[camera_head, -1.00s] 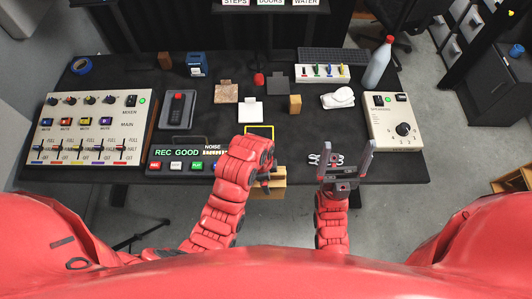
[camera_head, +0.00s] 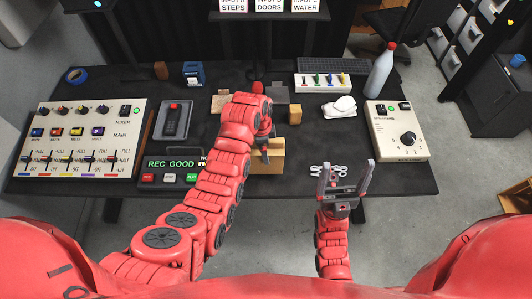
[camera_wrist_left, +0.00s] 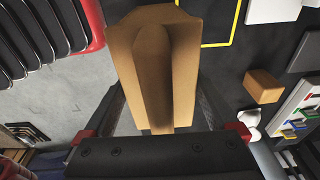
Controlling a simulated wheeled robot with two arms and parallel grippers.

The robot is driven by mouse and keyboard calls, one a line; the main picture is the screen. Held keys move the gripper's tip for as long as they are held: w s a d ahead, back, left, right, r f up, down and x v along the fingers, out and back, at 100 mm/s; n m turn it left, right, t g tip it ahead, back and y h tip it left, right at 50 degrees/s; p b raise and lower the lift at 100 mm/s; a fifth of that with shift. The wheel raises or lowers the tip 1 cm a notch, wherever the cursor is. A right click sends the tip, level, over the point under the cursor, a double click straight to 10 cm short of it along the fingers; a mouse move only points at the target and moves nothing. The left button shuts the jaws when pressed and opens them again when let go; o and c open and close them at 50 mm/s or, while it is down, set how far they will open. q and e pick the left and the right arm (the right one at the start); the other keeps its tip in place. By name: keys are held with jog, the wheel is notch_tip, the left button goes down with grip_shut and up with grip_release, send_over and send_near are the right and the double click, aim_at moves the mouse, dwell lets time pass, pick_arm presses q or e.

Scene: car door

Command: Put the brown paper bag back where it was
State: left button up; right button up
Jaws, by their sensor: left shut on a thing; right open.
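The brown paper bag (camera_head: 270,159) is tan and box-like, and my left arm partly hides it in the head view. My left gripper (camera_head: 262,148) is shut on it, near the front middle of the table. In the left wrist view the bag (camera_wrist_left: 160,60) sits between the two fingers, with grey floor to its left and black tabletop to its right. A yellow outline (camera_wrist_left: 220,22) on the tabletop lies just right of the bag's upper end there. In the head view my left arm hides that outline. My right gripper (camera_head: 346,178) is open and empty at the table's front edge.
A small wooden block (camera_head: 295,114) and a white object (camera_head: 340,107) stand right of my left gripper. The mixer (camera_head: 80,140), a lit REC GOOD panel (camera_head: 172,170) and a speaker box (camera_head: 396,130) flank the work area.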

pick_arm(q)
notch_tip(320, 180, down, 4)
jog(key=shift+r+p, duration=0.25)
jog(key=shift+p, duration=0.9)
jog(key=shift+f, duration=0.2)
jog(key=o, duration=1.4)
jog(key=shift+o, duration=0.2)
